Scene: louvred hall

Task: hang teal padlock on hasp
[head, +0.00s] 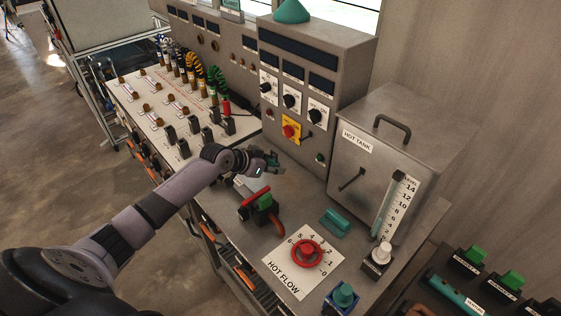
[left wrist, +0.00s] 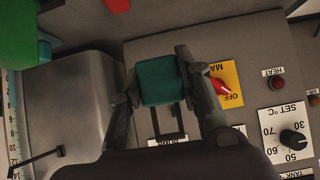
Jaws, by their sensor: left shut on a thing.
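My left gripper (head: 270,161) is over the bench in front of the control panel. In the left wrist view its two dark fingers (left wrist: 160,80) are shut on the sides of the teal padlock (left wrist: 160,82). The padlock's dark shackle (left wrist: 181,118) points toward the bottom of that picture. In the head view the padlock shows only as a small teal patch at the fingertips. I cannot clearly make out the hasp; a small dark fitting (head: 307,139) sits beside the red switch on its yellow plate (head: 291,131). My right gripper is not in view.
The hot tank (head: 385,150) stands right of the panel. Patch cables (head: 190,65) stand at the left. Bare bench lies between these.

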